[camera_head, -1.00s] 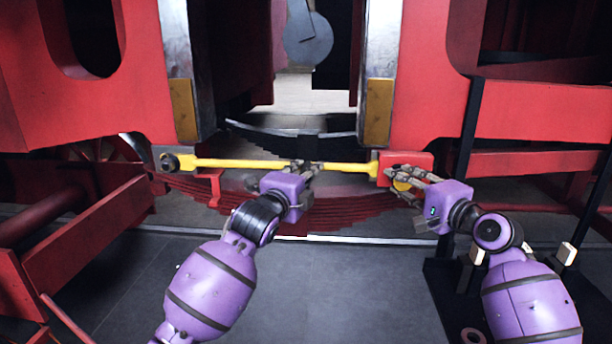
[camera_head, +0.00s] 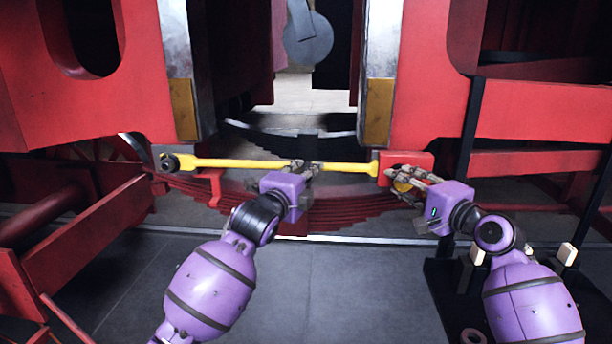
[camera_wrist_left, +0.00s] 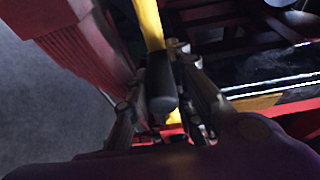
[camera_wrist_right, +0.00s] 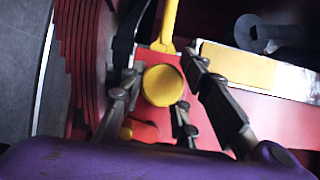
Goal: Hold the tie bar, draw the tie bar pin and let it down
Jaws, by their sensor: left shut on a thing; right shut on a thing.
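The yellow tie bar (camera_head: 240,163) spans nearly level between the red frame plates, from a dark pivot (camera_head: 170,162) at the left to a red block (camera_head: 425,163) at the right. My left gripper (camera_head: 304,165) is shut on the bar right of its middle. In the left wrist view the bar (camera_wrist_left: 149,22) runs to a dark cylindrical part (camera_wrist_left: 160,85) between the fingers. My right gripper (camera_head: 400,180) is shut on the yellow round head of the tie bar pin (camera_wrist_right: 162,85), in front of the red block. The pin's shank is hidden.
A dark red leaf spring (camera_head: 340,208) lies behind and below the bar. Red frame beams (camera_head: 540,110) flank both sides. A dark stand (camera_head: 445,275) is below my right arm. The grey floor (camera_head: 330,290) between my arms is clear.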

